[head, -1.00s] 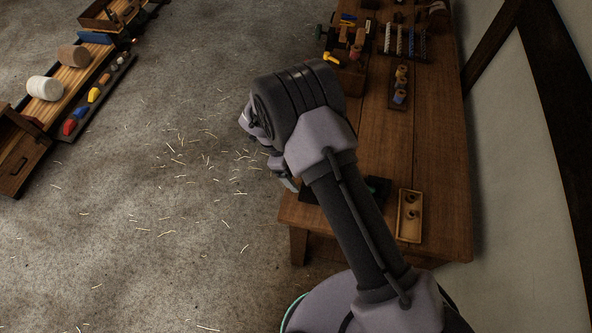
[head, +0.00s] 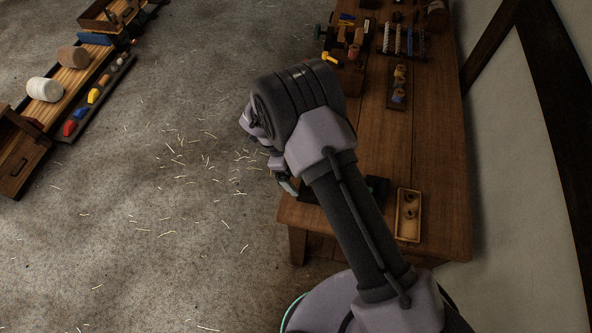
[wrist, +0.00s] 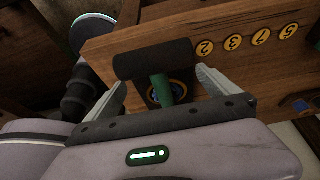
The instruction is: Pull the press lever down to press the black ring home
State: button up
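In the wrist view a lever with a black crossbar handle (wrist: 153,60) and a green shaft (wrist: 161,90) stands in front of a wooden board. My gripper (wrist: 165,82) is open. One finger is on each side of the green shaft, with the black bar just beyond the fingertips; I cannot tell whether they touch it. Behind the shaft is a dark plate with a partly hidden blue and orange round mark. In the head view my arm hides most of the press; part of a dark base (head: 378,188) shows beside it. I cannot make out the black ring at the press.
A shallow tray (head: 402,234) with two dark rings stands on the wooden table (head: 440,160) to the right of my arm. Racks with spools and pegs stand farther up the table. Numbered yellow discs (wrist: 233,42) mark the board. The floor at left has loose straw.

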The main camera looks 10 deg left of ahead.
jog(key=shift+a, duration=0.15)
jog(key=v, duration=1.7)
jog(key=shift+r+p, duration=0.2)
jog(key=shift+p, duration=0.2)
jog(key=s+d+r+n+t+y+b, duration=0.1)
jog(key=s+d+r+n+y+b, duration=0.15)
jog(key=d+r+b, duration=0.5)
jog(key=s+d+r+n+y+b, duration=0.15)
jog(key=d+n+b, duration=0.25)
jog(key=d, duration=0.6)
jog(key=s+d+f+n+t+y+b, duration=0.1)
jog(key=s+d+f+n+t+b, duration=0.1)
jog(key=s, duration=0.4)
jog(key=s+d+f+n+t+y+b, duration=0.1)
jog(key=s+d+f+n+t+b, duration=0.1)
jog(key=s+d+n+b, duration=0.3)
jog(key=s+d, duration=0.2)
jog(key=shift+s+d+t+b, duration=0.25)
jog(key=shift+s+t+b, duration=0.05)
jog(key=shift+t, duration=0.1)
